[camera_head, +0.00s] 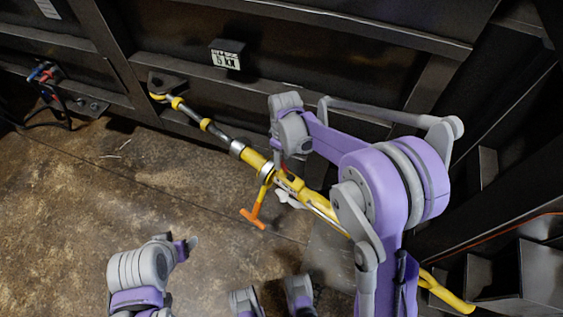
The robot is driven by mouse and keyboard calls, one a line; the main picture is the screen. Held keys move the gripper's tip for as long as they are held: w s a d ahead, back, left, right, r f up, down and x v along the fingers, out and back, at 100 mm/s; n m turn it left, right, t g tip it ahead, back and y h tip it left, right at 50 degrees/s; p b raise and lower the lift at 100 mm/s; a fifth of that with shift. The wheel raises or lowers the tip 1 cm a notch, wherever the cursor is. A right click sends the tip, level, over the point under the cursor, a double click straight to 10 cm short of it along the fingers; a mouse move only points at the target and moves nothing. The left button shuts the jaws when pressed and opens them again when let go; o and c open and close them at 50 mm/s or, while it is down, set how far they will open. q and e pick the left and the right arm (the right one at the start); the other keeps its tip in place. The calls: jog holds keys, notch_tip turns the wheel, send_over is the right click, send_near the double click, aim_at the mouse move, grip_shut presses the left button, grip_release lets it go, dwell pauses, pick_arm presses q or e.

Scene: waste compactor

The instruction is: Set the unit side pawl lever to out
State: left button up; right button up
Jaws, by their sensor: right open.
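A yellow ratchet tensioner (258,162) with metal collars runs diagonally from the wall bracket toward the lower right. A lever with a yellow stem and orange T-shaped end (252,217) hangs from its middle. A small red part (284,168) shows beside the ratchet body; I cannot tell whether it is the unit side pawl lever or how that lever is set. My right gripper (284,158) is open, pointing down at the ratchet body. Its fingertips are partly hidden, and contact is unclear. My left arm's end (190,244) is low at the left, away from the tensioner; its jaws are unclear.
A dark steel wall with ribs stands behind, bearing a white-labelled block (227,54) and a bracket (167,84). Red and blue hose fittings (42,72) are at the far left. The brown floor (100,180) at left is mostly clear. My right arm covers the tensioner's lower part.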

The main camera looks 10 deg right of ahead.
aim_at(286, 169)
jog(key=shift+a+f, duration=0.1)
jog(key=shift+f, duration=1.4)
jog(key=shift+c, duration=0.2)
grip_shut()
